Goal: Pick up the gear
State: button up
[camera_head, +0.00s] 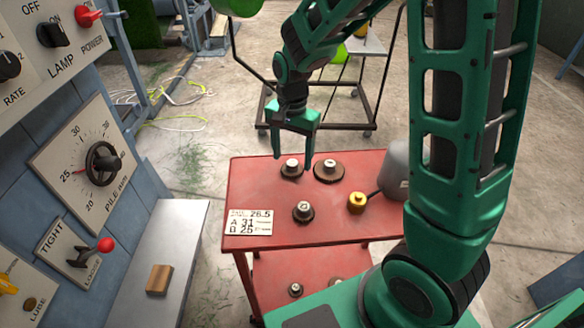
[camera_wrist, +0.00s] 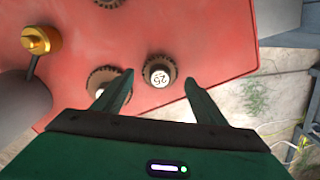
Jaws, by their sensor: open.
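Three dark toothed gears with pale labelled hubs sit on the red cart top. One gear (camera_head: 291,168) is near the far left corner, a wider gear (camera_head: 328,171) is to its right, and another gear (camera_head: 303,211) is nearer. My gripper (camera_head: 292,152) is open and empty, pointing down above the far left gear. In the wrist view that gear (camera_wrist: 160,72) shows between the fingertips (camera_wrist: 160,78), and its label seems to read 25. The wider gear (camera_wrist: 103,78) is partly hidden by the left finger there.
The red cart (camera_head: 250,190) also carries a brass piece (camera_head: 357,202), a grey cylinder (camera_head: 397,168) and a card (camera_head: 249,222) reading 26.5, A 31, B 25. More gears (camera_head: 295,289) lie on its lower shelf. A control panel (camera_head: 80,165) and a ledge with a wooden block (camera_head: 159,279) are left.

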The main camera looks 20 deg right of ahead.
jog(key=shift+f, duration=1.3)
jog(key=c, duration=1.2)
jog(key=shift+r, duration=0.1)
